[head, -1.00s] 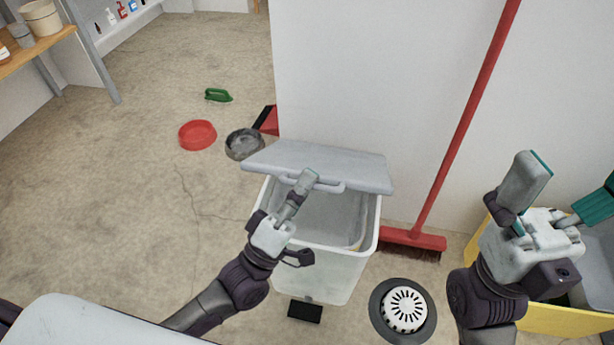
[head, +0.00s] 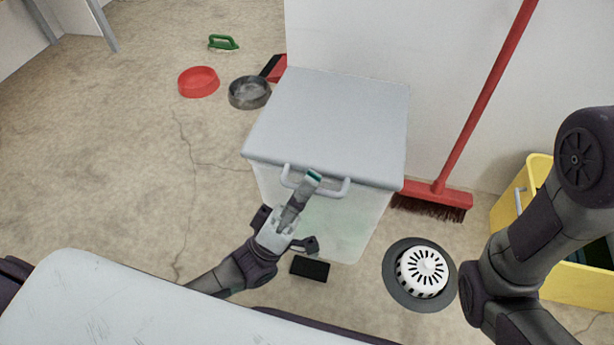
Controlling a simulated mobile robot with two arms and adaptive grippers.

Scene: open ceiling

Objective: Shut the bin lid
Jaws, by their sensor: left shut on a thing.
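The grey bin lid (head: 335,120) lies flat over the top of the white bin (head: 345,225), and no opening shows between them. The lid has a looped grey handle (head: 335,190) on its front edge. My left gripper (head: 309,184) is at the middle of this handle and shut on it, its finger crossing over the bar. It partly hides the handle and the bin's front. My right arm comes in at the right, but its gripper is out of view.
A red broom (head: 434,196) leans on the wall right of the bin. A round floor drain (head: 393,290) with a white strainer and a yellow crate (head: 508,205) are at the right. A red bowl (head: 198,82), grey bowl (head: 249,93) and green brush (head: 223,42) lie at the left.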

